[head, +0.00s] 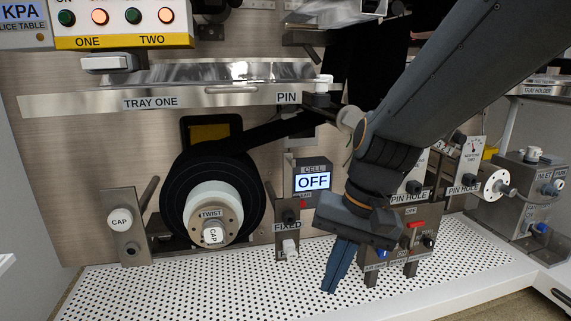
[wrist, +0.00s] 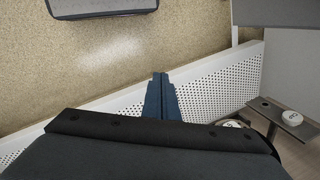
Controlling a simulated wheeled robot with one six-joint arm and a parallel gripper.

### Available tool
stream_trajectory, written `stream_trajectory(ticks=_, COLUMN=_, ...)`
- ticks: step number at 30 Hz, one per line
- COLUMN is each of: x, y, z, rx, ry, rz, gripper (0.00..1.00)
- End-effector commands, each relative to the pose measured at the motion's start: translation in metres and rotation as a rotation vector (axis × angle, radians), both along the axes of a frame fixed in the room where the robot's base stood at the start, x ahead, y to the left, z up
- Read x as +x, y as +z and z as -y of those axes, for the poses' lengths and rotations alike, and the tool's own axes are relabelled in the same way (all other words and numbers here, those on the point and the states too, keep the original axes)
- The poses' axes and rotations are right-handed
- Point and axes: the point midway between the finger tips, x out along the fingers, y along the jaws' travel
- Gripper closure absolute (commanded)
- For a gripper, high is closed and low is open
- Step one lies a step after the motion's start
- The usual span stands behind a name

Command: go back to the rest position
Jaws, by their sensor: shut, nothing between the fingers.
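My gripper (head: 331,290) hangs pointing down over the white perforated shelf, in front of the pin-hole blocks. Its two blue fingers are together with nothing between them. In the wrist view the gripper (wrist: 161,78) also shows shut, above the edge of the perforated shelf (wrist: 215,80). My dark arm comes in from the upper right and hides part of the panel behind it.
A black web roll (head: 175,207) with a white core and cap sits left of my gripper. The cell display (head: 313,181) reads OFF. Pin-hole blocks (head: 466,165) stand close on the right. Tray one (head: 150,103) runs above. The shelf's front left (head: 150,290) is clear.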

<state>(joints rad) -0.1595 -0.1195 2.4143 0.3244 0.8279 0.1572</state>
Motion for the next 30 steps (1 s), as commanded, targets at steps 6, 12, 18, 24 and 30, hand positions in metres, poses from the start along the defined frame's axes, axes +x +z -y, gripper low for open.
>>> stream_trajectory(ticks=6, x=-0.048, y=-0.002, z=0.004, rx=-0.104, ry=0.286, rz=0.041, gripper=1.00)
stream_trajectory(ticks=12, x=-0.081, y=-0.005, z=0.013, rx=-0.185, ry=0.507, rz=0.070, gripper=1.00)
stream_trajectory(ticks=18, x=-0.077, y=0.011, z=0.023, rx=-0.190, ry=0.464, rz=0.061, gripper=1.00)
stream_trajectory(ticks=24, x=-0.075, y=0.026, z=0.033, rx=-0.197, ry=0.426, rz=0.055, gripper=1.00)
stream_trajectory(ticks=30, x=-0.074, y=0.048, z=0.050, rx=-0.208, ry=0.373, rz=0.045, gripper=1.00)
